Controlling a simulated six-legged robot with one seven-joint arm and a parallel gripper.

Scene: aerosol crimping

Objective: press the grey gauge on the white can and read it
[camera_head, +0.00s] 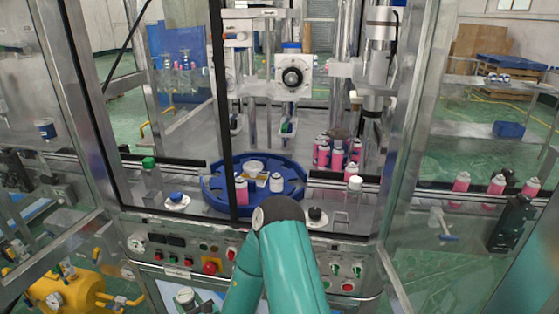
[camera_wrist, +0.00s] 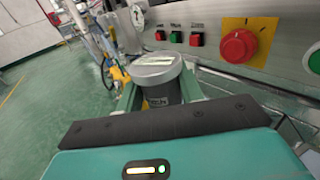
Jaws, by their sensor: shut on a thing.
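A grey cylinder with a wide silver cap (camera_wrist: 158,72), which looks like the gauge, stands between the fingers of my gripper (camera_wrist: 160,92) in the wrist view. The gripper is shut on it. The gauge's readout cannot be read. In the head view the gauge (camera_head: 185,295) shows at the bottom edge, in front of the control panel and apart from any can. I cannot tell which white can is the task's one.
The control panel (camera_head: 190,250) has several buttons and a red knob (camera_wrist: 238,46), close by the gauge. Pink cans (camera_head: 336,155) stand behind the turntable at right. A dark post (camera_head: 225,120) crosses the cell opening. A yellow tank (camera_head: 70,290) sits at lower left.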

